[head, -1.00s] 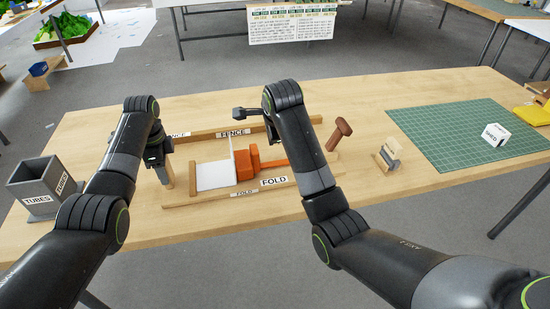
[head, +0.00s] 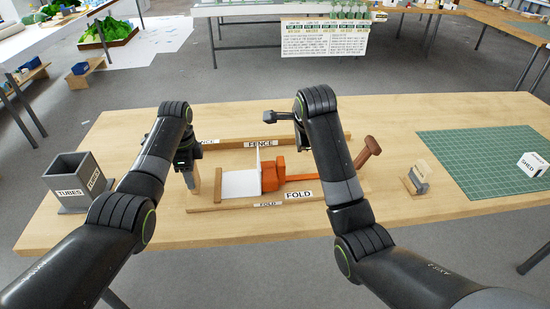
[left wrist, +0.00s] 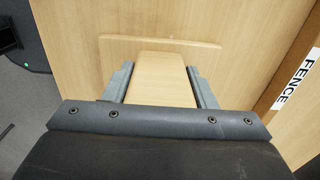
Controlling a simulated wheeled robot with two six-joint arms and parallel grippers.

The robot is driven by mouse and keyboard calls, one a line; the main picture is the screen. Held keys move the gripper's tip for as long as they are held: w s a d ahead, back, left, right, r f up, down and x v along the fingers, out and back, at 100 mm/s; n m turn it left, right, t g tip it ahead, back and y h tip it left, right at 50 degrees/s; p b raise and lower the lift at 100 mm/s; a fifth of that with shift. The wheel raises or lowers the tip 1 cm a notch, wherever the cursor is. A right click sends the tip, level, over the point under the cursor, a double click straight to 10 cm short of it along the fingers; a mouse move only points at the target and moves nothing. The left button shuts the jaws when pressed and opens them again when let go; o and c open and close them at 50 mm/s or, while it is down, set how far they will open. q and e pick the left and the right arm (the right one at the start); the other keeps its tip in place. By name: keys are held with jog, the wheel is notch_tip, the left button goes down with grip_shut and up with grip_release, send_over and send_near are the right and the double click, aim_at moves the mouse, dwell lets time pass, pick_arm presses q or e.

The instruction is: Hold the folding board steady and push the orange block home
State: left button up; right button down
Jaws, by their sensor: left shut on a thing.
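The folding board lies on the table, with a white sheet (head: 238,184), an upright white flap (head: 259,160) and a front rail marked FOLD (head: 297,195). The orange block (head: 270,175) sits just right of the flap, with an orange bar (head: 305,178) running right from it. My left gripper (head: 191,176) is shut on an upright wooden piece (head: 196,182) at the board's left end; the left wrist view shows the wooden piece (left wrist: 162,80) between both fingers. My right arm hangs over the board; its fingers (head: 303,146) are mostly hidden behind my forearm.
A fence rail (head: 230,142) runs behind the board. A brown mallet-like tool (head: 367,152) and a small wooden holder (head: 416,180) stand to the right. A grey tubes box (head: 72,185) is at left, a green mat (head: 480,165) with a white shed block (head: 532,165) at right.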

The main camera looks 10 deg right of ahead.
pick_arm(q)
jog(key=shift+s+f, duration=0.15)
jog(key=shift+f, duration=0.15)
jog(key=o, duration=1)
jog(key=shift+r, duration=0.1)
jog(key=o, duration=0.5)
jog(key=shift+w, duration=0.3)
jog(key=shift+s, duration=0.15)
